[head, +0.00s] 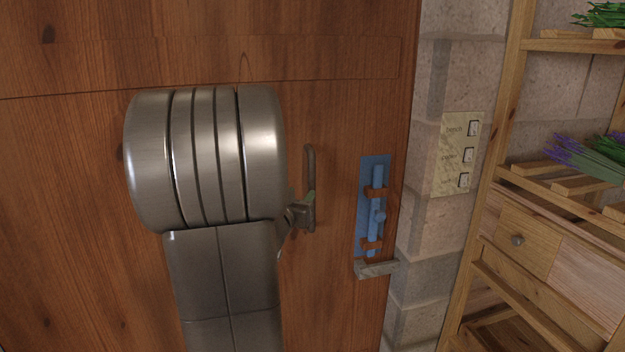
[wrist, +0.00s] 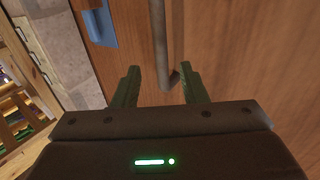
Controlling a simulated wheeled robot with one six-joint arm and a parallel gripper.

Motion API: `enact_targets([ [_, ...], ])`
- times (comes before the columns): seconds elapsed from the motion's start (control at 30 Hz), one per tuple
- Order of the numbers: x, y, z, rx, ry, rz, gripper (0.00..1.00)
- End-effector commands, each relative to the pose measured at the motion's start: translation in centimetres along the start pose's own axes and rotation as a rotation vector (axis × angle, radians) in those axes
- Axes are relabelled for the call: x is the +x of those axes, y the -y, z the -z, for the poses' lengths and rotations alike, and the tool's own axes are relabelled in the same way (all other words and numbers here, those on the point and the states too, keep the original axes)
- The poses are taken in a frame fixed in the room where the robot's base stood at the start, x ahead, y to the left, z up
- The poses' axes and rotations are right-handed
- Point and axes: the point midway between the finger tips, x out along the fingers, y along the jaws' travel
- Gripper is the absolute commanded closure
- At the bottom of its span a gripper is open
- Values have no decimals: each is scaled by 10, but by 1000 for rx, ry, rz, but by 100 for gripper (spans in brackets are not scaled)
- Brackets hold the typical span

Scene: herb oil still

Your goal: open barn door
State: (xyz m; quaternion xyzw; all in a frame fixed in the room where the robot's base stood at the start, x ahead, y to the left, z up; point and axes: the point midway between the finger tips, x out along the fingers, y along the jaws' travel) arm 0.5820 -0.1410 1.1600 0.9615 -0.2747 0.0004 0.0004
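The brown plank barn door (head: 340,60) fills most of the head view and looks shut against the stone wall. Its dark upright bar handle (head: 310,165) is right of my arm. My gripper (head: 298,214) is at the handle's lower end, partly hidden by my arm. In the wrist view, my gripper (wrist: 160,88) has its two fingers apart, with the handle (wrist: 160,40) showing between them; touch cannot be told. A blue upright bolt (head: 377,205) on a blue plate is at the door's right edge, above a grey bracket (head: 376,268). Whether the bolt sits in the bracket is unclear.
A stone wall (head: 450,60) right of the door carries a labelled panel (head: 457,153) with several switches. A wooden shelf rack (head: 505,120) with lavender bundles (head: 590,158) and a drawer (head: 527,242) stands at the right.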

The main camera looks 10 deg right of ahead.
Motion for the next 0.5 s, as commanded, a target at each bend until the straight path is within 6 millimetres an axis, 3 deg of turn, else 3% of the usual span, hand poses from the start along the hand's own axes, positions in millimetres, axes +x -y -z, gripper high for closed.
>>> enact_targets([
  [0.2,48,-1,0,0,1,-2,61],
  [0.5,92,0,0,0,1,1,61],
])
